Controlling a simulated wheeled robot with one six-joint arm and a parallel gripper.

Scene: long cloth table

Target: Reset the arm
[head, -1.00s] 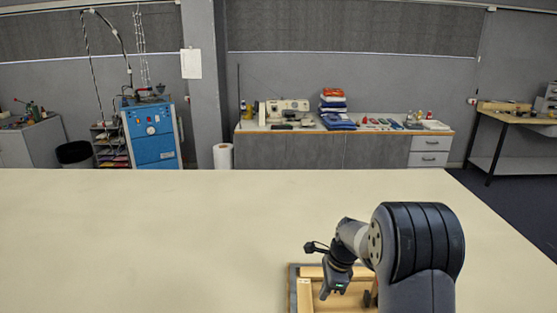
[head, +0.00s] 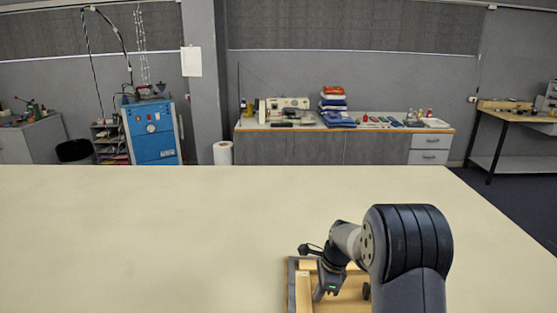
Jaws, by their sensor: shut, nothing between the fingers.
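My arm reaches in from the lower right of the head view and bends down over a wooden tray (head: 304,292) at the table's front. My gripper (head: 319,297) points down over the tray's left part and is shut with nothing in it. The fingertips are small and partly dark against the tray, and I cannot tell whether they touch it. My arm hides much of the tray's right side, and the picture's lower edge cuts off its front.
The long cream table (head: 150,235) is bare to the left of and behind the tray. Beyond it stand a low cabinet (head: 320,148) with a sewing machine and folded cloths, a blue machine (head: 153,130) and a side table (head: 510,118) at the right.

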